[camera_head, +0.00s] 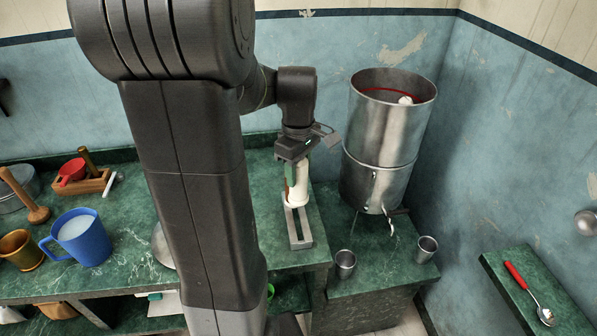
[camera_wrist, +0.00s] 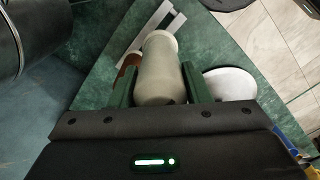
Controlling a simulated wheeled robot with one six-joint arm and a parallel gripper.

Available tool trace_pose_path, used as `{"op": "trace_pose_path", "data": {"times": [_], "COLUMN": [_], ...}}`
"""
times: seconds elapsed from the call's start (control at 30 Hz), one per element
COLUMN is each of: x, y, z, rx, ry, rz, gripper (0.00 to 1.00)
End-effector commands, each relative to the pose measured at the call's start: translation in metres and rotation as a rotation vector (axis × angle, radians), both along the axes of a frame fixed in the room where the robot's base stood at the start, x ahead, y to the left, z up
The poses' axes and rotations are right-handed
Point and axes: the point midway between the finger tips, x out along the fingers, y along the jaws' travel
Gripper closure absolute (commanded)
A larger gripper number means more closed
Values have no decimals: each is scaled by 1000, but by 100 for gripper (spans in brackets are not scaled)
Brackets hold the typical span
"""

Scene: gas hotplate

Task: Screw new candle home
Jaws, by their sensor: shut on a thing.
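My gripper (camera_head: 296,171) is shut on a white, rounded candle (camera_head: 299,190), held upright over a grey slotted rack (camera_head: 300,232) on the green counter. In the wrist view the candle (camera_wrist: 160,70) sits between the two green-padded fingers of my gripper (camera_wrist: 160,88). Whether its lower end touches the rack is unclear. A brown thing (camera_wrist: 130,64) stands close beside it, partly hidden by a finger. The steel filter vessel (camera_head: 385,135) stands to the right, its top open. Inside are a red ring and a white piece (camera_head: 405,100); the vessel's floor is hidden.
Two steel cups (camera_head: 345,262) stand before the vessel. A blue mug (camera_head: 82,238) and a wooden holder (camera_head: 88,184) are at left. A pale disc (camera_wrist: 230,83) lies on the counter. A red-handled spoon (camera_head: 527,290) lies on the right shelf.

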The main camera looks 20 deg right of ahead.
Motion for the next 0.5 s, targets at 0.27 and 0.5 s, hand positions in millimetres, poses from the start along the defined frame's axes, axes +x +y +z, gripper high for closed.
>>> {"op": "trace_pose_path", "data": {"times": [0.27, 0.5], "x": [0, 0], "y": [0, 0], "z": [13, 23], "rx": [-1, -1], "ry": [-1, -1], "rz": [0, 0], "gripper": [80, 80]}}
